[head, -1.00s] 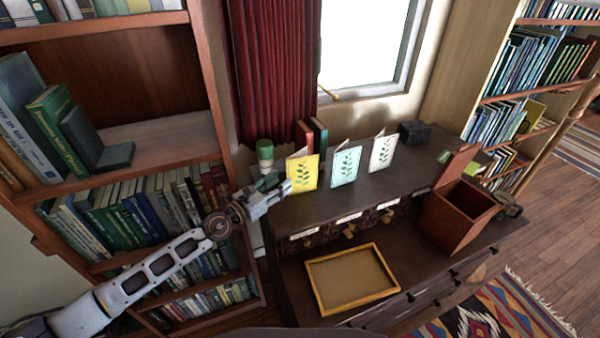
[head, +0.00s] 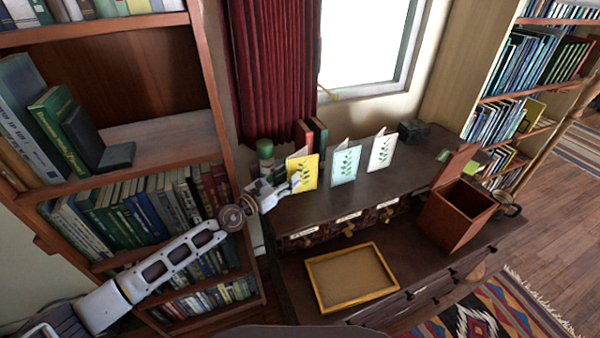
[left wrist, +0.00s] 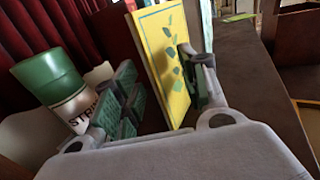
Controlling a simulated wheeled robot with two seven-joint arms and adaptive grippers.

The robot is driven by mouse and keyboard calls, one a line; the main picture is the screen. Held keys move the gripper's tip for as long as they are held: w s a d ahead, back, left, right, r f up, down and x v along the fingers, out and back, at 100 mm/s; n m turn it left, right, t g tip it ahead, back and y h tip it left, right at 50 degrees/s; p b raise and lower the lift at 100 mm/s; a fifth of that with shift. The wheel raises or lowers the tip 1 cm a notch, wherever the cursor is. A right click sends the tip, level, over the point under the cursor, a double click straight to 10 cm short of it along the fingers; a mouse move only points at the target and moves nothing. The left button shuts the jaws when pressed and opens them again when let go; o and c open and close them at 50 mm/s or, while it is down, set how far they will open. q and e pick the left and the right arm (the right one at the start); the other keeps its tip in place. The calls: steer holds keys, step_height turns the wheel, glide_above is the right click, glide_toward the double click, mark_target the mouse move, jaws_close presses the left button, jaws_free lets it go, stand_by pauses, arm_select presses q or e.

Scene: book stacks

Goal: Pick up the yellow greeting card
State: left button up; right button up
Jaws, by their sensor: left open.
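The yellow greeting card (head: 302,172) stands upright and partly folded open at the left end of the dark cabinet's upper top. It has a green leaf print. My left gripper (head: 287,182) is at the card's left side, its fingers around the card's near panel. In the left wrist view the yellow card (left wrist: 165,62) stands between the open fingers of the left gripper (left wrist: 165,95). The right finger is close to or touching the printed face; the left fingers stand apart from the card. My right gripper is not in view.
A green-capped bottle (head: 265,150) stands just left of the card, also large in the left wrist view (left wrist: 50,85). A light blue card (head: 345,165) and a white card (head: 382,151) stand to the right. A yellow-rimmed tray (head: 352,304) lies lower on the cabinet.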

arm_select(q)
steer(key=shift+x, duration=1.05)
steer(key=c, duration=0.6)
